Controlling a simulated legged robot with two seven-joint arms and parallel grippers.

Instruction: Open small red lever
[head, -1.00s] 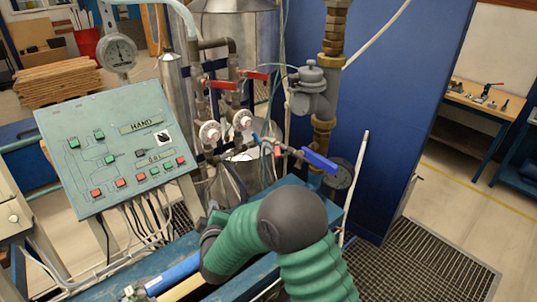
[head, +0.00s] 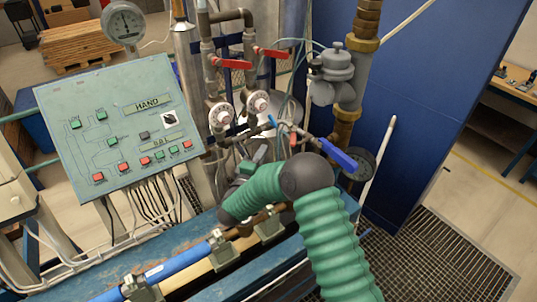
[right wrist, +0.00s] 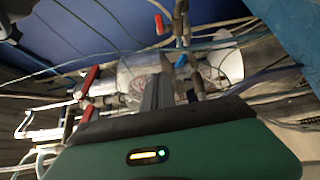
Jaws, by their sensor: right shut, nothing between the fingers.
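The small red lever (head: 293,140) is on the thin pipework in the middle of the head view, close to a small blue lever (head: 272,121). In the right wrist view the small red lever (right wrist: 159,25) looks orange-red and stands beyond the fingertips, with the small blue lever (right wrist: 180,60) below it. My right gripper (right wrist: 157,92) is shut and empty, its fingers pointing towards the pipework, apart from the small red lever. In the head view it is mostly hidden behind my green sleeved arm. My left gripper is in neither view.
Two larger red levers (head: 230,63) (head: 272,53) sit above white round knobs (head: 221,115). A large blue lever (head: 338,155) and a dark gauge (head: 358,164) are to the right. A control panel (head: 120,130) stands left. Blue pipe (head: 178,268) runs along the bench front.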

